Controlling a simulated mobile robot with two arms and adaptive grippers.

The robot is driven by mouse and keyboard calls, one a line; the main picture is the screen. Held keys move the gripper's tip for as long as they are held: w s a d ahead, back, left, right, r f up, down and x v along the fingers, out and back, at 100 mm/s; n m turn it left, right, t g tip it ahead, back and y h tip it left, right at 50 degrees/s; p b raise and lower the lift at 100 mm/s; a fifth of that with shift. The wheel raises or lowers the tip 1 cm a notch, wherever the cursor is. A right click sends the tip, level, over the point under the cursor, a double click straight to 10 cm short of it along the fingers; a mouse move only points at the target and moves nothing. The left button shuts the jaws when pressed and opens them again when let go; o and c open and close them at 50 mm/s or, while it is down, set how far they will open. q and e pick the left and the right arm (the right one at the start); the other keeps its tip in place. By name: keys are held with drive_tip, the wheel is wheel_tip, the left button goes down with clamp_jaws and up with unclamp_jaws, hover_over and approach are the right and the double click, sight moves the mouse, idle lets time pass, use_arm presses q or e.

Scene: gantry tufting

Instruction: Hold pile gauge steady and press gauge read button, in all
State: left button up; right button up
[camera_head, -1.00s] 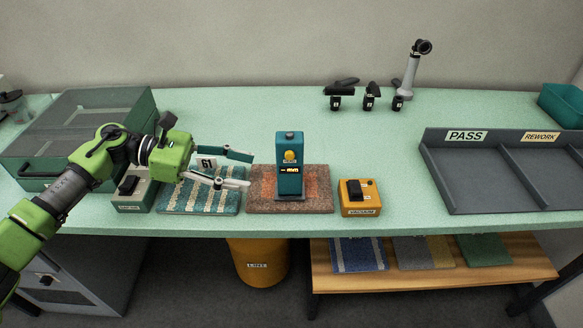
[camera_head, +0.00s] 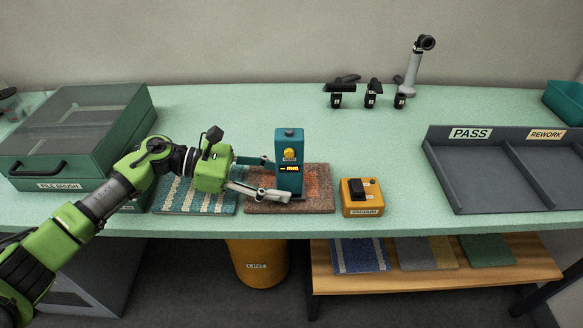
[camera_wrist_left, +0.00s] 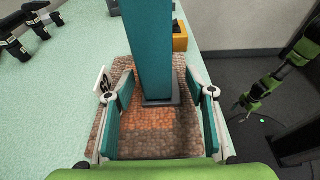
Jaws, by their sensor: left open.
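The teal pile gauge (camera_head: 289,152) stands upright on a brown-orange carpet sample (camera_head: 319,190), with a yellow button (camera_head: 289,154) and a small dark display on its front. My left gripper (camera_head: 272,178) is open at the gauge's left side, low down, its fingers pointing right. In the left wrist view the gauge (camera_wrist_left: 149,50) rises between the two open fingers (camera_wrist_left: 160,110), with a gap on either side. The gauge's base sits on the carpet, ahead of the fingers.
A yellow vacuum switch box (camera_head: 360,198) stands right of the carpet. A striped teal carpet sample (camera_head: 195,196) lies under my left wrist. A grey PASS and REWORK tray (camera_head: 490,190) is at the right.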

use_arm(q)
drive_tip(key=shift+x, duration=0.85)
use_arm(e)
drive_tip(key=shift+w+f, duration=0.1)
drive_tip(key=shift+f, duration=0.3)
drive_tip(key=shift+a, duration=0.1)
use_arm(q)
drive_tip(key=c, duration=1)
use_arm(e)
clamp_jaws()
